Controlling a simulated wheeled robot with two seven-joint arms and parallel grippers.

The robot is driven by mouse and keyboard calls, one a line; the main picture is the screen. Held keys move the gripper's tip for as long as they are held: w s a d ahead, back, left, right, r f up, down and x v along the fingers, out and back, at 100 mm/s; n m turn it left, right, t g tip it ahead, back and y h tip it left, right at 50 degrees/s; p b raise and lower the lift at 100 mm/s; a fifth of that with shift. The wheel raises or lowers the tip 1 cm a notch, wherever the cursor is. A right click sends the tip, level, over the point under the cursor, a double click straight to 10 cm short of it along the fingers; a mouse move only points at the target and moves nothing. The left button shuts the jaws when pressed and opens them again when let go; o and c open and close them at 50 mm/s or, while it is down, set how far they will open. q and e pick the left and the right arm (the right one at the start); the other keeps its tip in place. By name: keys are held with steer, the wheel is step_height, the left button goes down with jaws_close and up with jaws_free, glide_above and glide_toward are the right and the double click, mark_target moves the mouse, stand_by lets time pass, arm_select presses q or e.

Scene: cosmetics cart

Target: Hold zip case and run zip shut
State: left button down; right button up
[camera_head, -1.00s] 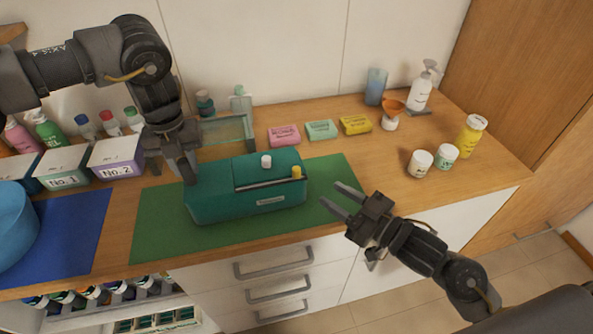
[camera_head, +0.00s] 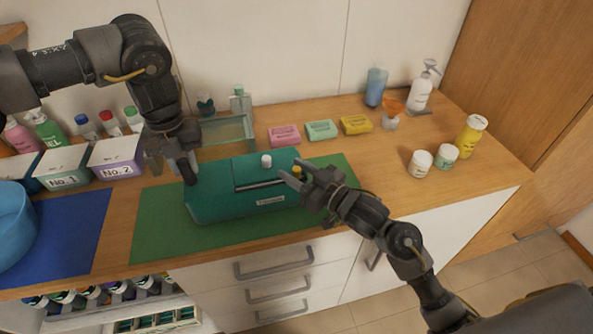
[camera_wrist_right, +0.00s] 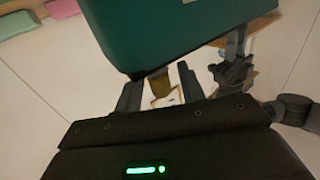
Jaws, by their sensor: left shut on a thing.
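The teal zip case (camera_head: 230,205) lies on the green mat (camera_head: 160,238). My left gripper (camera_head: 188,172) is shut on the case's left end. My right gripper (camera_head: 296,175) is at the case's right end, fingers open on either side of the yellow pull. The case (camera_wrist_right: 165,30) fills the top there.
Pink, mint and yellow soap boxes (camera_head: 321,130) stand behind the mat. White jars (camera_head: 420,163) and a yellow bottle (camera_head: 470,135) are at right. Numbered boxes (camera_head: 117,157) and a blue bowl (camera_head: 15,225) are at left. The mat's front strip is clear.

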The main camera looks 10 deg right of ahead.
mark_target(245, 188)
jaws_close()
steer(key=a, duration=1.2)
steer(key=shift+s+a, duration=0.15)
steer(key=shift+a, duration=0.1)
jaws_free()
steer(key=shift+d, duration=0.1)
steer(key=v, duration=1.2)
